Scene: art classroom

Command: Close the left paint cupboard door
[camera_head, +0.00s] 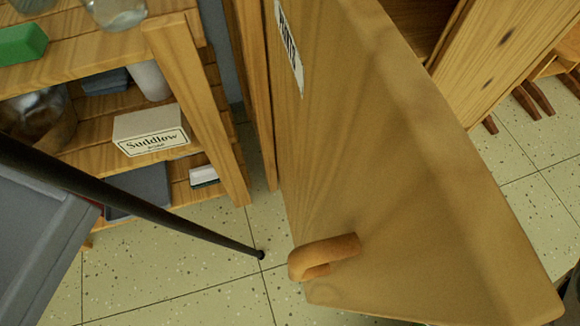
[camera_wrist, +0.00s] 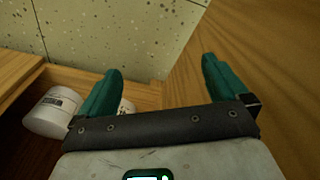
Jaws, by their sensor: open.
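The cupboard door (camera_head: 370,170) is a wooden panel standing open in the head view, with a white label near its hinge side. A rounded orange-brown handle (camera_head: 325,255) sits on its face near the lower edge. In the wrist view, my gripper (camera_wrist: 163,68) has two green fingers spread apart with nothing between them. A wooden surface (camera_wrist: 260,70), which looks like the door, lies to the right of the fingers. I cannot tell whether the right finger touches it. The gripper does not clearly show in the head view.
A wooden shelf unit (camera_head: 180,90) stands left of the door, holding a white Suddlow box (camera_head: 150,130) and jars. A dark pole (camera_head: 150,207) slants over the speckled floor (camera_head: 180,285). White cans (camera_wrist: 53,112) lie beside the left finger in the wrist view.

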